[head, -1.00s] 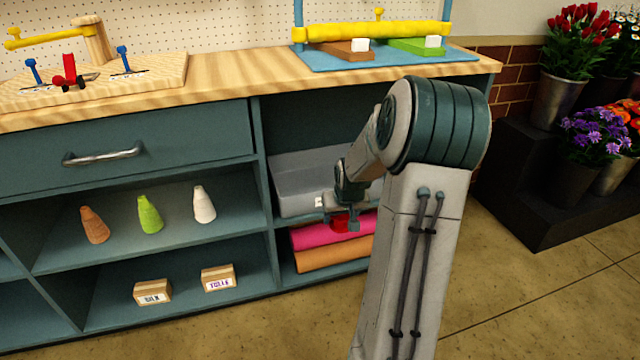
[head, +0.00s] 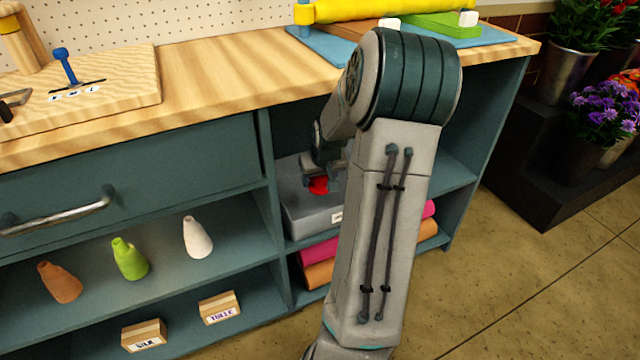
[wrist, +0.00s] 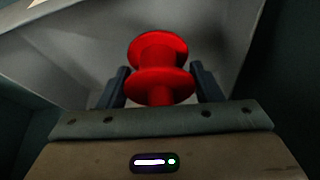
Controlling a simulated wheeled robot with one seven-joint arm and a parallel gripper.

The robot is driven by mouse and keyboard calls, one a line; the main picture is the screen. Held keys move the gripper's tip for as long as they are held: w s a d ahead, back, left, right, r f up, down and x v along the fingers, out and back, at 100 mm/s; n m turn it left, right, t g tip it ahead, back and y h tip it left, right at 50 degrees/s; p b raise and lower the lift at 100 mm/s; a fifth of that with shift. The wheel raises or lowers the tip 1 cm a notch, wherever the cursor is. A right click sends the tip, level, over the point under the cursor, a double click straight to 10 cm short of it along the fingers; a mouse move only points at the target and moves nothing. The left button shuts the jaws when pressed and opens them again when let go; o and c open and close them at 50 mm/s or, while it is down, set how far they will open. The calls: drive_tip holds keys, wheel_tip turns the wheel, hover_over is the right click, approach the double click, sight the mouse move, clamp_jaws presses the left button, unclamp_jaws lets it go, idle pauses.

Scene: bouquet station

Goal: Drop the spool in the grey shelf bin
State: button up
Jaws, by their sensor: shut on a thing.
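A red spool (wrist: 160,75) is between the two fingers of my gripper (wrist: 160,88) in the wrist view, and the fingers are shut on it. In the head view the red spool (head: 319,185) shows just below my gripper (head: 322,180). The grey shelf bin (head: 313,216) stands on the upper right shelf, with the spool over its open top. In the wrist view the bin's pale grey inside (wrist: 70,50) fills the space beyond the spool. My arm hides the bin's right part in the head view.
The wooden worktop (head: 230,80) lies above the shelf, and a divider (head: 268,190) stands left of the bin. Pink and orange rolls (head: 318,272) lie below it. Three cones (head: 130,258) stand on the left shelf, with two small boxes (head: 219,307) beneath.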

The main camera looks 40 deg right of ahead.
sight(323, 187)
drive_tip(key=f+b, duration=0.5)
drive_tip(key=f, duration=0.5)
drive_tip(key=shift+w, duration=0.2)
drive_tip(key=shift+f, duration=0.15)
drive_tip(key=o, duration=1.1)
drive_tip(key=shift+r, duration=0.4)
drive_tip(key=p+v, duration=0.6)
drive_tip(key=v, duration=0.5)
drive_tip(key=shift+s+r+p, duration=0.2)
drive_tip(key=shift+r+p, duration=0.1)
